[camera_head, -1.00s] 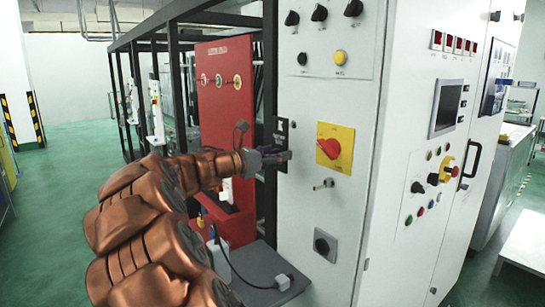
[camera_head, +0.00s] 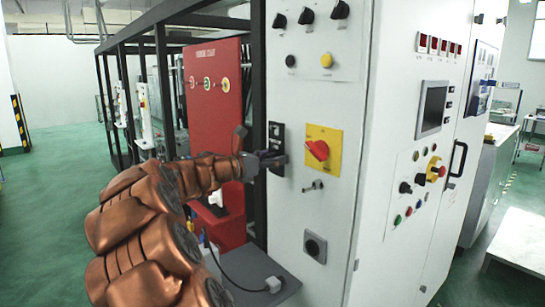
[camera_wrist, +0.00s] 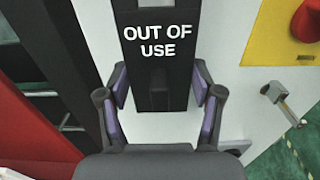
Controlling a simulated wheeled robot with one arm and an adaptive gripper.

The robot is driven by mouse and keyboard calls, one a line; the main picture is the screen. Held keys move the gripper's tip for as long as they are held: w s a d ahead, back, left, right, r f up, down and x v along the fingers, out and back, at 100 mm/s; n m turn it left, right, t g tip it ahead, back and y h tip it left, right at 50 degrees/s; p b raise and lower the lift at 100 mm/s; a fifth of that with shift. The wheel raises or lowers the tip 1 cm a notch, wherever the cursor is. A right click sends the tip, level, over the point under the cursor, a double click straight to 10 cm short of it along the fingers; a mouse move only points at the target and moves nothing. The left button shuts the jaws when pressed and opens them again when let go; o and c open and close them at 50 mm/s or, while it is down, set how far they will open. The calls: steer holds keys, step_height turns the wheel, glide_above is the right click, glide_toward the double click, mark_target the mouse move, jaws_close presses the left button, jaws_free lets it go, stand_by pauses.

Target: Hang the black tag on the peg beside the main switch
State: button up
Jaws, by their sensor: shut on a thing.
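The black tag (camera_head: 277,138), lettered "OUT OF USE" in the wrist view (camera_wrist: 157,40), is upright in front of the white cabinet face, left of the main switch. My gripper (camera_head: 275,160) is shut on its lower part; the fingers (camera_wrist: 160,105) stand on both sides of it. The main switch is a red rotary knob (camera_head: 318,150) on a yellow plate (camera_head: 323,135); it also shows in the wrist view (camera_wrist: 307,20). I cannot tell whether the tag touches the panel.
A small metal fitting (camera_head: 313,186) sticks out below the switch, right of my fingers in the wrist view (camera_wrist: 281,100). A dark frame post (camera_head: 258,90) stands close left of the tag. A grey shelf (camera_head: 250,265) with a cable lies below.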

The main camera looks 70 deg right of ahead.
stand_by(0.4)
steer(key=o, duration=1.2)
steer(key=shift+a, duration=0.1)
steer(key=v, duration=1.1)
steer(key=shift+w+a, duration=0.25)
steer(key=shift+a, duration=0.1)
steer(key=s+a+f+m+t+y, duration=0.25)
steer(key=a+f+m+y, duration=0.25)
steer(key=a+f, duration=0.6)
steer(key=s+a+f+m+t+y, duration=0.3)
steer(key=a+f, duration=0.5)
steer(key=a, duration=0.7)
steer(key=s+a+f+m+y, duration=0.1)
steer(key=a+f+y, duration=0.1)
steer(key=a, duration=0.5)
steer(key=s+a+f+m+t+y, duration=0.1)
steer(key=s+a+f+y, duration=0.1)
steer(key=a, duration=0.6)
steer(key=s+a+f+m+y, duration=0.2)
steer(key=a+f+y, duration=0.1)
steer(key=a, duration=0.4)
steer(key=shift+s+a+t+y, duration=0.2)
steer(key=shift+a+t+y, duration=0.05)
steer(key=shift+t+y, duration=0.1)
